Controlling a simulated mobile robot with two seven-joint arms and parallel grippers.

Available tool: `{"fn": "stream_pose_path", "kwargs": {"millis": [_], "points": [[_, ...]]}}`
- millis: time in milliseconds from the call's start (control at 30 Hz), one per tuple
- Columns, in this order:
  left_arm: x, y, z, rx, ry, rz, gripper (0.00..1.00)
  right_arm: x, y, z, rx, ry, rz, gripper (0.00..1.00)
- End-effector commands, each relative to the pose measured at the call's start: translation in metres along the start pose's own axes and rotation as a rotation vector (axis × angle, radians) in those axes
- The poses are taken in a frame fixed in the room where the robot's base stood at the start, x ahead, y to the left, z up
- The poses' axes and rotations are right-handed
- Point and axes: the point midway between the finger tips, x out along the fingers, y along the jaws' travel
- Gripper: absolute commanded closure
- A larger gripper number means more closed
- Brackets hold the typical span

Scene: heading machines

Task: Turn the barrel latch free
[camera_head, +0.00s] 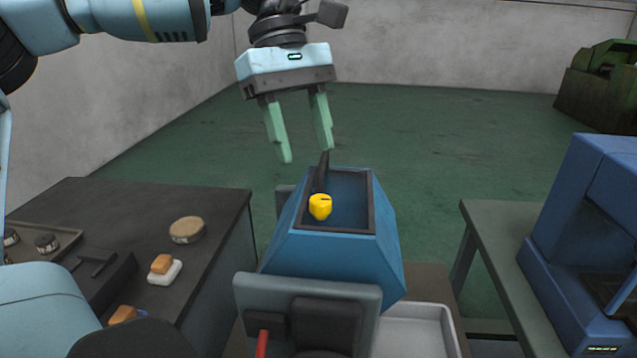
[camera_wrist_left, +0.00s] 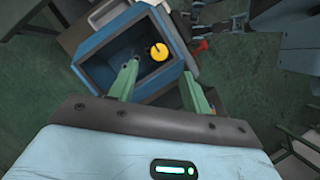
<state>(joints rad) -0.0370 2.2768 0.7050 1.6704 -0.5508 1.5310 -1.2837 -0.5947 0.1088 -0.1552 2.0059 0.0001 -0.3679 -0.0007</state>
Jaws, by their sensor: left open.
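A yellow knob (camera_head: 320,207) with a dark slot, perhaps the barrel latch, shows at the dark-rimmed opening of a blue hopper-like machine (camera_head: 345,262). In the left wrist view the yellow knob (camera_wrist_left: 159,52) appears round, near the rim of the blue hopper (camera_wrist_left: 88,62). My left gripper (camera_head: 306,155) is open and empty, its green fingers pointing down above the hopper, apart from the knob. In the left wrist view the gripper's fingertips (camera_wrist_left: 160,74) lie to either side below the knob. My right gripper is not in view.
A red lever (camera_head: 262,344) stands at the hopper's grey front. A dark bench (camera_head: 215,225) with small parts is at the left. A pale tray (camera_head: 420,325) sits beside the hopper. A blue machine (camera_head: 575,225) on a grey table (camera_head: 490,215) is at the right.

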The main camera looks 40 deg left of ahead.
Motion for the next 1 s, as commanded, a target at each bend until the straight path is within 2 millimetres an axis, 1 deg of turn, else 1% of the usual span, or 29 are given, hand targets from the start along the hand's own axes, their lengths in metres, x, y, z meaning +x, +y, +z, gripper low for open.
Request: {"fn": "stream_pose_path", "kwargs": {"millis": [200, 400, 600, 833, 867, 1000], "points": [[0.032, -0.001, 0.000, 0.001, -0.001, -0.003, 0.52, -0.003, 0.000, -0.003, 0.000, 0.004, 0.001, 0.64], [0.057, -0.001, 0.000, -0.002, -0.002, -0.002, 0.52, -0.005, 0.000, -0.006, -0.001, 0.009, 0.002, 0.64], [0.069, 0.000, 0.000, -0.002, -0.002, 0.000, 0.52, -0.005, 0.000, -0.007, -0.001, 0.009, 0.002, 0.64], [0.070, 0.000, 0.000, -0.002, -0.002, 0.001, 0.52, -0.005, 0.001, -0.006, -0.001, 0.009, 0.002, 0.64], [0.070, 0.000, 0.000, -0.002, -0.002, 0.001, 0.53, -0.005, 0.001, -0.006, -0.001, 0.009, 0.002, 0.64], [0.069, 0.000, 0.000, -0.002, -0.002, 0.001, 0.71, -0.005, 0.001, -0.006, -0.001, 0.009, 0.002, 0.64]]}}
